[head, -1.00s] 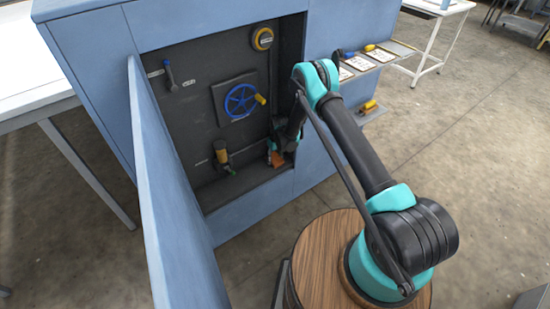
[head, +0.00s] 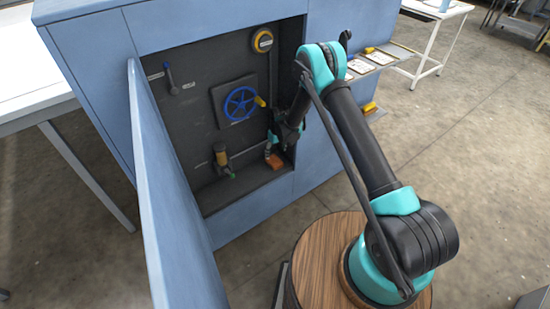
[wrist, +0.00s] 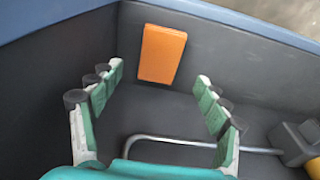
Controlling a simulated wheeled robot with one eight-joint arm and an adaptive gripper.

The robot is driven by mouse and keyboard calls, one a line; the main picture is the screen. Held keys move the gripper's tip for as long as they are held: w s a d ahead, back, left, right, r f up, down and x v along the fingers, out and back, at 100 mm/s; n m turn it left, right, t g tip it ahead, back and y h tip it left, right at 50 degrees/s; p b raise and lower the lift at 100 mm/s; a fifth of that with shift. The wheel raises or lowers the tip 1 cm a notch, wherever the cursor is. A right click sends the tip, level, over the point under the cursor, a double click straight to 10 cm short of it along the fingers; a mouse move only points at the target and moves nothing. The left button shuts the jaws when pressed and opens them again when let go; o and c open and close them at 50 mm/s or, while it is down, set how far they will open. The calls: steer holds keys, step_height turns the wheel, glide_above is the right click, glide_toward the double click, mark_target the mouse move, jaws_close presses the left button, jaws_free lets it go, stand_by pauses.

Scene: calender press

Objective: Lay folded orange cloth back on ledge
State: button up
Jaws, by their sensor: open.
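The folded orange cloth (head: 274,160) lies on the ledge (head: 245,186) at the bottom of the dark recess, near its right end. In the wrist view the cloth (wrist: 162,54) is a flat orange rectangle, fully visible beyond the fingertips. My gripper (wrist: 160,76) is open, with its two fingers wide apart and nothing between them. In the head view my gripper (head: 272,138) is just above the cloth and apart from it, partly hidden by my arm.
A blue handwheel (head: 240,103), a yellow-brown handled valve (head: 221,156) and a lever (head: 170,78) are on the recess's back panel. A bent grey pipe (wrist: 190,142) shows in the wrist view. An open blue door (head: 170,190) bounds the left side.

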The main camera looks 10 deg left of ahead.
mark_target(277, 163)
steer(key=shift+s+d+r, duration=0.1)
steer(key=shift+r, duration=1.25)
steer(key=shift+s+d+r, duration=0.1)
steer(key=shift+r, duration=1.25)
